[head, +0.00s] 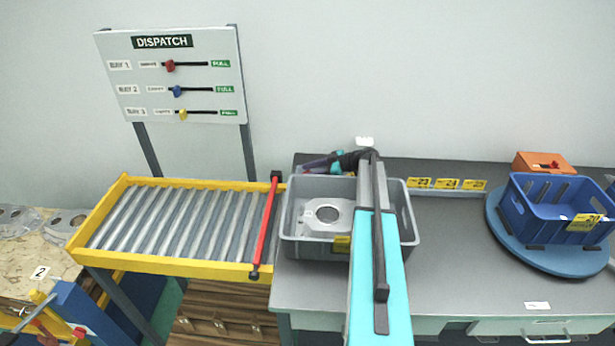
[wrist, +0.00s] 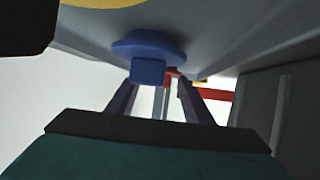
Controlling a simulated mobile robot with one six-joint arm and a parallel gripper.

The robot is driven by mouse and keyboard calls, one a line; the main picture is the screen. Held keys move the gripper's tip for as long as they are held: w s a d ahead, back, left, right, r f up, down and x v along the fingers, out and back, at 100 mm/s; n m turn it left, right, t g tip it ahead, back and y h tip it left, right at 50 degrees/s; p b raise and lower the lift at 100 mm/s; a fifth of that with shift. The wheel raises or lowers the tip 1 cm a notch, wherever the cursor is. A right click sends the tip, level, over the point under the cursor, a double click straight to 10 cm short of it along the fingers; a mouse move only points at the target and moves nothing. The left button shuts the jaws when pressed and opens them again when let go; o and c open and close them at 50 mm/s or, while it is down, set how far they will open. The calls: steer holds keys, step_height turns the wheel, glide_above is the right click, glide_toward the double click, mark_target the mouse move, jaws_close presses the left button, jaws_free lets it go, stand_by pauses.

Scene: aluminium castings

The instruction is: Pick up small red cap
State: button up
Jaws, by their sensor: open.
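In the wrist view my gripper (wrist: 157,88) has its two dark fingers apart, with a gap between them. A small red piece (wrist: 172,74) shows near the fingertips, partly behind a blue knob (wrist: 148,70); it may be the small red cap, but I cannot tell, nor whether a finger touches it. The blue knob hangs close in front of the fingers. No red cap can be made out there.
A grey casting (head: 325,215) lies in the tote. A roller conveyor (head: 170,218) with a red bar (head: 266,225) stands to the left, below a dispatch board (head: 172,75). A blue crate (head: 540,210) sits on a round blue stand (head: 545,262) at right.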

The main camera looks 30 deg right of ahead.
mark_target(308, 171)
steer(key=c, duration=1)
steer(key=shift+s, duration=0.1)
jaws_close()
steer(key=shift+f, duration=0.1)
steer(key=shift+r+b, duration=2)
steer(key=shift+r, duration=3.15)
